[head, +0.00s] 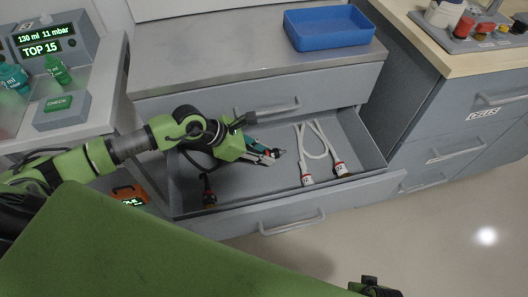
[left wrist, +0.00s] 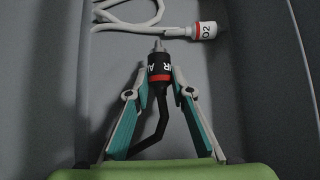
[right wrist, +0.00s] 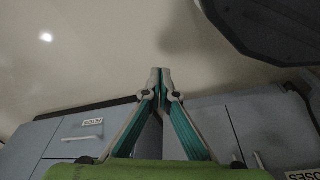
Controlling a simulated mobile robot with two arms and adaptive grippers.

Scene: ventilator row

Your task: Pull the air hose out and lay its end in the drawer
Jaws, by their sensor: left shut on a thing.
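The open drawer (head: 235,193) lies under the grey cabinet top. My left gripper (head: 270,156) is inside the drawer's outline in the head view. It is shut on the black air hose end (left wrist: 160,66), which has a red band, white lettering and a metal tip. A black hose (left wrist: 157,130) runs back from it between the fingers. Whether the end touches the drawer floor, I cannot tell. My right gripper (right wrist: 160,76) is shut and empty, well away from the drawer; part of it shows at the bottom of the head view (head: 373,288).
A white hose with O2 ends (head: 307,178) lies in the drawer, right of my left gripper. A black connector (head: 208,192) is at the drawer's left. A blue tray (head: 328,27) stands on the cabinet top. A ventilator panel (head: 50,45) is at left. Floor at right is clear.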

